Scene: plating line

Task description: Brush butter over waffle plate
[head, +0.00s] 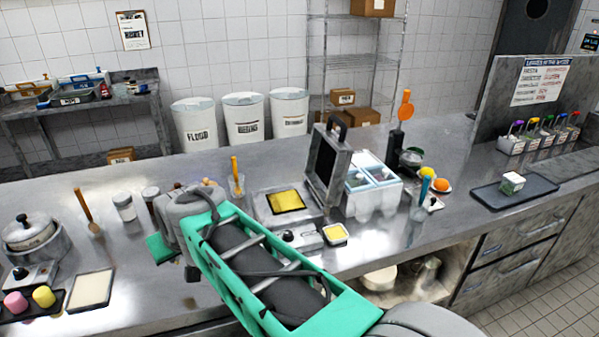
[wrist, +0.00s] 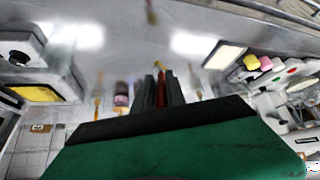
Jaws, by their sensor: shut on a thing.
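The waffle iron stands open in the head view, its yellow waffle plate (head: 286,201) facing up and its dark lid (head: 326,170) raised on the right. The plate also shows at the left of the wrist view (wrist: 30,94). A small tub of yellow butter (head: 336,234) sits in front of the iron. My gripper (wrist: 161,88) is shut on a slim red-handled tool, seemingly the brush (wrist: 162,80), with a yellowish end. It is over the counter left of the iron. My arm hides the fingertips in the head view.
A holder with an orange tool (head: 237,181) stands behind the iron's left side. Jars (head: 124,207), a wooden spoon (head: 88,214) and a pale board (head: 91,289) are on the left. The counter between board and arm is clear.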

